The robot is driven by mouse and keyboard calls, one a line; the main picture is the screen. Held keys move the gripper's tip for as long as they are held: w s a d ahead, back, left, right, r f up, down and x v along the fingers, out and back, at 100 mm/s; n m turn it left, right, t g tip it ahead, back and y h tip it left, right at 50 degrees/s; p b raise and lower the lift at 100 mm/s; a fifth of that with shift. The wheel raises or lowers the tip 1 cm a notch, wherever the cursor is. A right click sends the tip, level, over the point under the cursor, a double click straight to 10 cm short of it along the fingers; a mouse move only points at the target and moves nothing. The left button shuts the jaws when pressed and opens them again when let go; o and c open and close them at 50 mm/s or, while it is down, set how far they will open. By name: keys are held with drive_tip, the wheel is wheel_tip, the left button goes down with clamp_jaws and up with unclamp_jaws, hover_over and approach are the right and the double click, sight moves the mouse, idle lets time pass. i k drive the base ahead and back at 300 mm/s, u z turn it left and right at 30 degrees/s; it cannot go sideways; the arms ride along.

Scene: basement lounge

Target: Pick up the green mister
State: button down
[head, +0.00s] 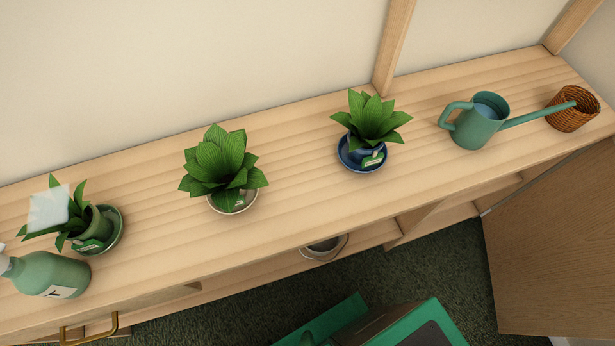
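My gripper is not in view.
A pale translucent square (48,210) shows over the left plant's leaves. Farther right stand a leafy plant (222,165), a plant in a blue pot (371,120), a green watering can (475,125) and a wicker basket (574,110). A brass handle (88,330) is below the mister.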

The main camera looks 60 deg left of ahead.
sight(41, 273)
drive_tip(key=u, duration=2.8)
drive_tip(key=k, duration=0.35)
drive_tip(key=u, duration=0.8)
